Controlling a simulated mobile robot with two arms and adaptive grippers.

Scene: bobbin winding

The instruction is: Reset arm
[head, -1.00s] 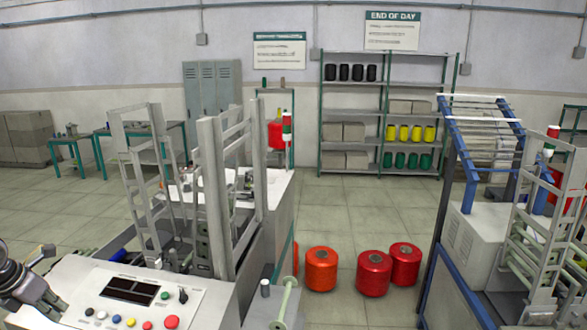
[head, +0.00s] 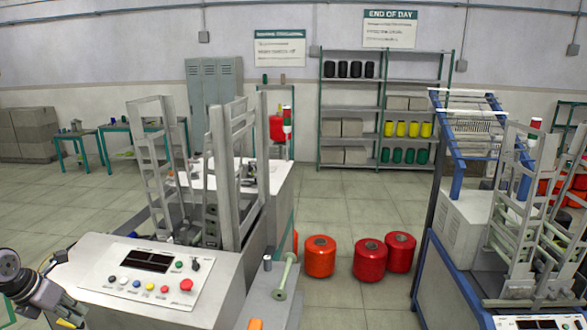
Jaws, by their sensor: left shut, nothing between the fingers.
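My left arm (head: 38,292) comes in at the lower left corner of the head view. My left gripper (head: 70,317) is at its end, shut and empty, pointing down and right and partly cut off by the bottom edge. It is just left of the control panel (head: 150,266) of the near winding machine (head: 190,305), with no object in it. The panel has a dark display and several coloured buttons. My right gripper is not in view.
Red spools (head: 369,260) and an orange spool (head: 319,257) stand on the floor between the near machine and a blue-framed machine (head: 455,245) at right. Floor beyond is clear up to the shelves (head: 385,110).

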